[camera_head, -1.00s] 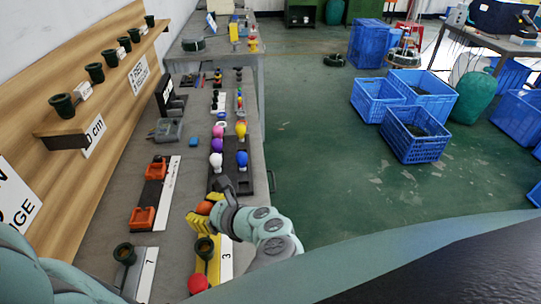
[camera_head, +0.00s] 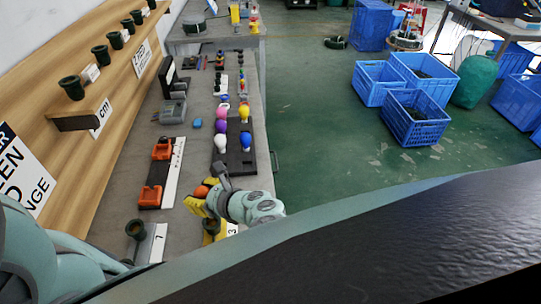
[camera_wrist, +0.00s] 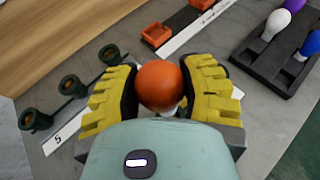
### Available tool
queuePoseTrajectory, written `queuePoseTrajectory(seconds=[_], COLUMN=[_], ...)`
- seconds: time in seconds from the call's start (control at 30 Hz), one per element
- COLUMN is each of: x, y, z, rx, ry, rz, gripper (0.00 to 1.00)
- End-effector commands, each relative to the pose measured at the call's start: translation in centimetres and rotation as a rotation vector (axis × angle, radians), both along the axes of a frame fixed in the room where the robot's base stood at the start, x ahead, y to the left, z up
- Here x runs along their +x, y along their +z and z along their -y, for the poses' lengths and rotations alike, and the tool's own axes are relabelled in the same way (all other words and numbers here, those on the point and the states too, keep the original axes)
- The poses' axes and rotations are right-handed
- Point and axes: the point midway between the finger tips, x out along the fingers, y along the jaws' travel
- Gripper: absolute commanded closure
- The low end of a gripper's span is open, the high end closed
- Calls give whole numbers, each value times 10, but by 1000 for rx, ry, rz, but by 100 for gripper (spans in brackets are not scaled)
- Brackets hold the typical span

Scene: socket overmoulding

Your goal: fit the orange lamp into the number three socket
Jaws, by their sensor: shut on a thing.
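The orange lamp (camera_head: 201,191) is held in my gripper (camera_head: 204,196) above the bench. In the wrist view the lamp's round orange top (camera_wrist: 160,84) sits between my two yellow fingers (camera_wrist: 160,95), which are shut on it; a little of its pale base shows below.
Several dark cups (camera_wrist: 72,86) show at left in the wrist view. Orange holders (camera_head: 151,195) and a black tray of lamps (camera_head: 240,162) lie farther along the bench. A wooden shelf (camera_head: 80,117) borders the left.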

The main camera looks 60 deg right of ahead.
Motion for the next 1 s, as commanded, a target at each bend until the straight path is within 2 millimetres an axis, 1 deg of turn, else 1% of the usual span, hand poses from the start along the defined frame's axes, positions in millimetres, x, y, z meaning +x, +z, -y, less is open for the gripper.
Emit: queuePoseTrajectory(seconds=[0.03,0.2,0.4,0.6,1.0], x=[0,-1,-1,-1,0], y=[-8,-24,-36,-40,-40], z=[1,1,1,1,1], rx=[1,2,0,-2,-1], ry=[-4,-4,-3,-1,-2], rz=[1,1,0,1,1], gripper=[86,86,86,86,86])
